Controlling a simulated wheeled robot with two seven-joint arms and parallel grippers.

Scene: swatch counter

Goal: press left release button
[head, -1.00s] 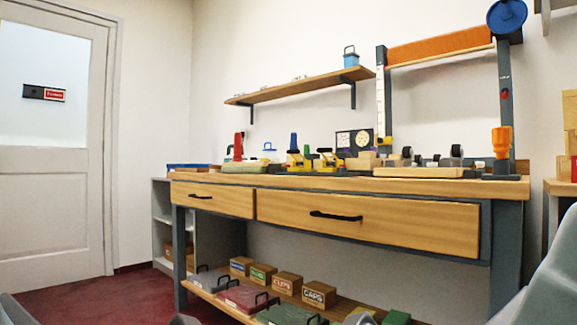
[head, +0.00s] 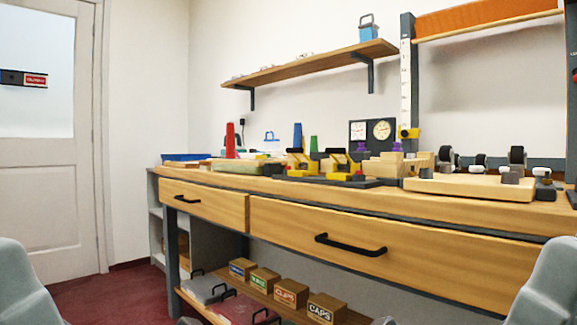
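I cannot make out a release button for sure. On the wooden workbench (head: 215,185), yellow and black devices stand on a dark base: a left one (head: 299,160) by an upright blue handle (head: 297,137) and a right one (head: 337,163) by a green handle (head: 314,145). A red upright handle (head: 230,141) stands farther left. Grey parts of my arms show at the lower left and lower right edges. Neither gripper can be made out.
A pale wooden board (head: 470,187) with dark rollers lies at the bench's right. A gauge panel (head: 372,134) stands behind. Two drawers with black handles (head: 350,245) front the bench. Labelled boxes (head: 291,292) sit on the lower shelf. A wall shelf (head: 310,65) hangs above.

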